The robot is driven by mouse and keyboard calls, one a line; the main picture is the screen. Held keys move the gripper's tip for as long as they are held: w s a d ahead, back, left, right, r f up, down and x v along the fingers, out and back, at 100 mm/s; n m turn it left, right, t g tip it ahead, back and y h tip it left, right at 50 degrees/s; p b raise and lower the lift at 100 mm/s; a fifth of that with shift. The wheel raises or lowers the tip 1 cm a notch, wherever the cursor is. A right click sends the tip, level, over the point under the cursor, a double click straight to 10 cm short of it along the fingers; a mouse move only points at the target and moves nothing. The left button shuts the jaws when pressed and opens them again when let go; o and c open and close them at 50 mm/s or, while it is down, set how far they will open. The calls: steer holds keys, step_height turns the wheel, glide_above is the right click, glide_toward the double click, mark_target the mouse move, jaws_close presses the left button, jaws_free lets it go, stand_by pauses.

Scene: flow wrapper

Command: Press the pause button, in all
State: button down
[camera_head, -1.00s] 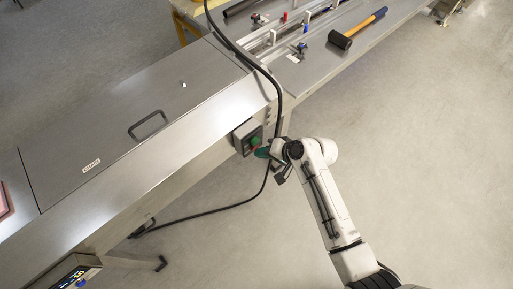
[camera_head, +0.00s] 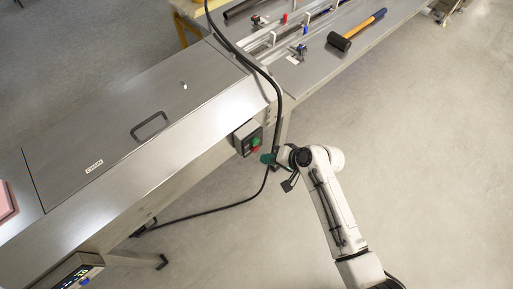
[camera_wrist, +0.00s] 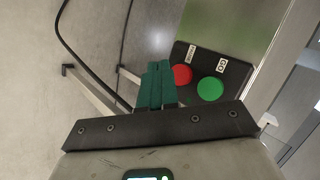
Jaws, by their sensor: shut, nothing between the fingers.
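A dark control box (camera_head: 247,138) hangs on the near side of the steel machine. It carries a green button (camera_wrist: 210,88) and a red button (camera_wrist: 182,75), each with a small white label; the green one's label looks like "GO", while the red one's is too small to read surely. My gripper (camera_head: 266,158) has teal fingers, shut and empty, just right of and below the box in the head view.
A black cable (camera_head: 273,120) hangs past the box and runs along the floor. The machine's cover has a handle (camera_head: 150,125). A display panel (camera_head: 78,272) is at lower left. A mallet (camera_head: 357,30) lies on the conveyor end. Floor to the right is clear.

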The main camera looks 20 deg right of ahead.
steer(key=shift+s+d+p, duration=0.3)
steer(key=shift+s+p, duration=0.05)
steer(key=shift+s, duration=0.6)
steer(key=shift+s+d+p, duration=0.3)
steer(key=shift+s+p, duration=0.05)
steer(key=shift+s, duration=0.6)
steer(key=s+d+r+n+g+h, duration=0.3)
steer(key=s+r, duration=0.2)
steer(key=s, duration=0.5)
steer(key=s+d+r+n+g+h, duration=0.3)
steer(key=s+d+r, duration=0.1)
steer(key=s, duration=0.7)
steer(key=shift+r+n+h+b, duration=0.3)
steer(key=shift+r, duration=0.05)
steer(key=c, duration=1.8)
jaws_free()
